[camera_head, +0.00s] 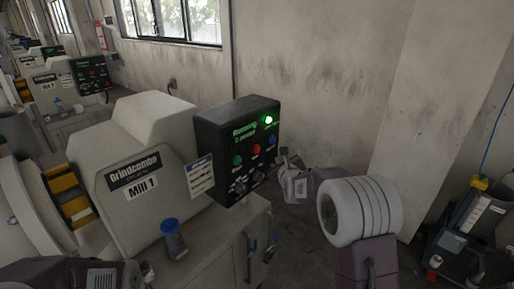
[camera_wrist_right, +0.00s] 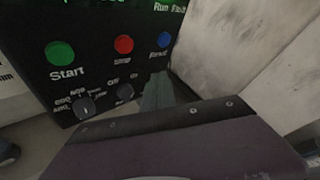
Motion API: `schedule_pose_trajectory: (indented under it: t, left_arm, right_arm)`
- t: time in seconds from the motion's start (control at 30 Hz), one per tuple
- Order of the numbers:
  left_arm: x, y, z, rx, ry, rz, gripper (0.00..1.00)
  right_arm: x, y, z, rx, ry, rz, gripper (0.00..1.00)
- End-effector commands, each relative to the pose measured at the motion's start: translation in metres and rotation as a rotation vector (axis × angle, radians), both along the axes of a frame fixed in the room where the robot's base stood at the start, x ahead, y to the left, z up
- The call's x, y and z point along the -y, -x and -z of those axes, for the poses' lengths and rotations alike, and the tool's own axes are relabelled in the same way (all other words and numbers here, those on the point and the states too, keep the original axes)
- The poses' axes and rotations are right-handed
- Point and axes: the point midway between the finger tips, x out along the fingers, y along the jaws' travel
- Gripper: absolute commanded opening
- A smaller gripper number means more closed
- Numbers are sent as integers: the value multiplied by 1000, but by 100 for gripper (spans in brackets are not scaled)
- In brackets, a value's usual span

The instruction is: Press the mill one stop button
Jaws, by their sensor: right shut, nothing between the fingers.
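The mill one control panel (camera_head: 222,134) is a black box on the cream Mill 1 housing (camera_head: 135,185). Its display reads "Running" in green and a green lamp (camera_head: 268,120) is lit. The red stop button (camera_head: 256,149) sits between the green start button (camera_head: 237,160) and the blue reset button (camera_head: 271,139). In the right wrist view the stop button (camera_wrist_right: 123,44) is unobstructed, up and left of my fingertips. My right gripper (camera_head: 283,158) is shut and empty beside the panel's right edge; its fingers (camera_wrist_right: 158,88) point toward the panel below the blue button. Contact cannot be told. My left gripper is out of view.
Two rotary knobs (camera_wrist_right: 85,106) sit below the buttons. A blue-capped container (camera_head: 173,238) stands on the mill's ledge. Another mill with a similar panel (camera_head: 90,74) is at the back left. A stained wall (camera_head: 310,80) rises behind; a dark cart (camera_head: 470,240) stands right.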

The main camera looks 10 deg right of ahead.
Motion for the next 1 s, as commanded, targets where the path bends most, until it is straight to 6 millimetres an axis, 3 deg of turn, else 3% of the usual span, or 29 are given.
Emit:
schedule_pose_trajectory:
  t: [0.03,0.27,0.5,1.0]
  left_arm:
    - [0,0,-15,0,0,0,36]
    - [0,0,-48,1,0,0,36]
    - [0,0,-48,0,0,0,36]
    - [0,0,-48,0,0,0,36]
  right_arm:
    - [-6,-6,-7,-4,1,-3,0]
    - [-27,-32,-7,-3,1,-2,0]
    - [-41,-51,-1,0,2,-1,0]
    - [-43,-54,0,-1,2,0,0]
